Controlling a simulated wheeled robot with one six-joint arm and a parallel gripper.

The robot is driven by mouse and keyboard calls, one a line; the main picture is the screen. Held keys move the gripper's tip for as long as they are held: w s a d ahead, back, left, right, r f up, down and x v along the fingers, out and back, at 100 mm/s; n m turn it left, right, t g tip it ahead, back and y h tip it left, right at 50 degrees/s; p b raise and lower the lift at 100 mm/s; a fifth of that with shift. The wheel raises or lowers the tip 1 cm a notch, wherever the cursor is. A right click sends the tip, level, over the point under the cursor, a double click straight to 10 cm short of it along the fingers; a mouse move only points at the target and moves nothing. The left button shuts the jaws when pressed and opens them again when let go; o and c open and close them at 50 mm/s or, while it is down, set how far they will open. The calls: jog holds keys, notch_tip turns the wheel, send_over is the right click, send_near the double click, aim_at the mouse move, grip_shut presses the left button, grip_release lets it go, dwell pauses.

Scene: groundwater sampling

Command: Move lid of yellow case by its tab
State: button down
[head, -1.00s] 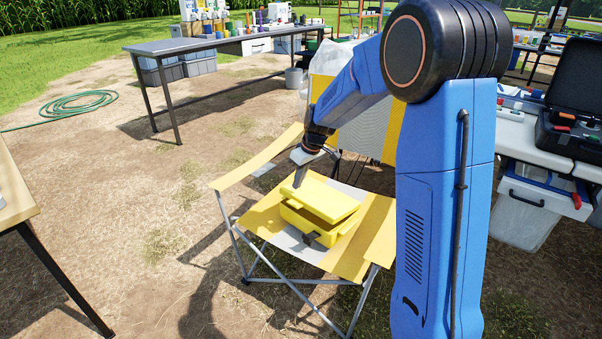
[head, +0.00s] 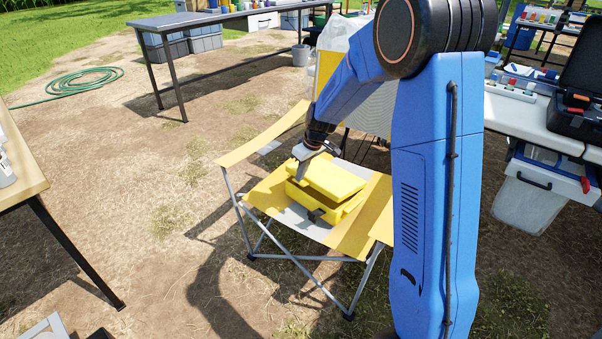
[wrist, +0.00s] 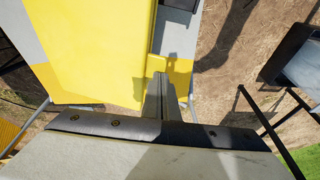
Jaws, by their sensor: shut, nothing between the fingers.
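The yellow case (head: 316,206) sits on the seat of a yellow and grey folding chair (head: 368,232). Its yellow lid (head: 334,177) is partly raised, with a dark gap between lid and case body. My gripper (head: 299,177) is at the left edge of the lid, pointing down. In the wrist view my gripper (wrist: 162,78) has its fingers together, with the tips at the edge of the large yellow lid (wrist: 100,45). I cannot tell whether the fingertips touch the lid.
The chair's yellow armrest (head: 262,137) rises left of the case. A wooden table (head: 22,170) stands at the left. A white table (head: 520,118) with an open black case (head: 578,95) is at the right. Bare ground lies between.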

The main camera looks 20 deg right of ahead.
jog(key=shift+t+h, duration=0.4)
jog(key=shift+h, duration=0.2)
jog(key=f, duration=0.1)
jog(key=a+f, duration=0.1)
jog(key=f, duration=0.1)
jog(key=s+f, duration=0.1)
jog(key=f, duration=0.1)
jog(key=shift+a+f, duration=0.2)
jog(key=shift+a, duration=0.15)
jog(key=a+v, duration=0.1)
jog(key=v, duration=1.3)
jog(key=s+d+r+m, duration=0.1)
jog(key=s+d+r, duration=0.1)
jog(key=s+r, duration=0.6)
jog(key=s+d+r+m, duration=0.1)
jog(key=s+d+m, duration=0.1)
jog(key=s, duration=1.3)
jog(key=s+d+r+m+t+h, duration=0.1)
jog(key=s+d+m, duration=0.2)
jog(key=s, duration=1.2)
jog(key=shift+s+d+r+t, duration=0.15)
jog(key=shift+d+r+t, duration=0.15)
jog(key=shift+d, duration=0.15)
